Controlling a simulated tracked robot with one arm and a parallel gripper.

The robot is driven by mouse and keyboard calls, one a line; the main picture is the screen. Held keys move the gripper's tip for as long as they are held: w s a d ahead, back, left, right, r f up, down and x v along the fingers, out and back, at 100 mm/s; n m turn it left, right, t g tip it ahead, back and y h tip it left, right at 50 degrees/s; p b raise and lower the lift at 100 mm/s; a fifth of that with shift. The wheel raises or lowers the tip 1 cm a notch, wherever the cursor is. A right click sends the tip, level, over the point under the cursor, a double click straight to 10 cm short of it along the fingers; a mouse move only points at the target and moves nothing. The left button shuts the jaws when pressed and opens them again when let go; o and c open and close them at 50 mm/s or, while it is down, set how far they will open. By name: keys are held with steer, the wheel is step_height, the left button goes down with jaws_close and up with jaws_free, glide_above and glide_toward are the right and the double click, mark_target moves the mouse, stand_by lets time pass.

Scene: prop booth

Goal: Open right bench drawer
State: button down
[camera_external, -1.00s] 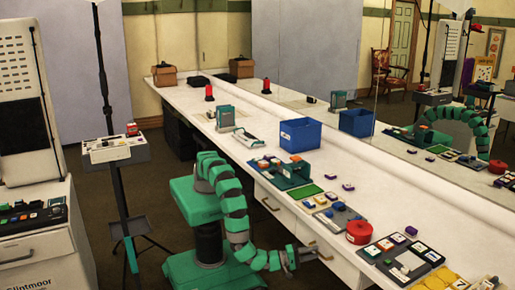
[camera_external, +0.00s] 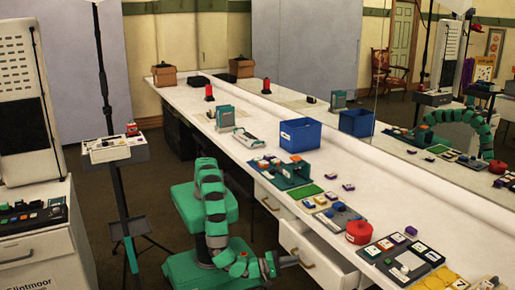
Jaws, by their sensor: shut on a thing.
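The right bench drawer (camera_external: 307,242) is a white drawer under the long white bench. It stands partly pulled out, and part of its inside shows behind its front panel. My gripper (camera_external: 293,261) is low in front of it, shut on the drawer's dark handle at the lower part of the front. The fingers are small in this view and their exact contact is hard to make out. The left bench drawer (camera_external: 272,191) has a similar handle and sits flush with the bench.
The white bench top (camera_external: 236,158) carries a blue bin (camera_external: 300,135), a red round container (camera_external: 359,232) and several small coloured blocks and trays. A tripod stand (camera_external: 124,206) and a white console (camera_external: 38,225) stand to the left. Open floor lies between them and my base.

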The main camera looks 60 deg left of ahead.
steer(key=s+b, duration=0.1)
steer(key=s, duration=1)
steer(key=shift+s+f, duration=0.2)
steer(key=shift+s, duration=0.15)
steer(key=shift+a, duration=0.15)
steer(key=c, duration=1.5)
jaws_free()
steer(key=shift+r, duration=0.1)
steer(key=p+v, duration=0.3)
steer(key=v, duration=1)
steer(key=shift+s, duration=0.4)
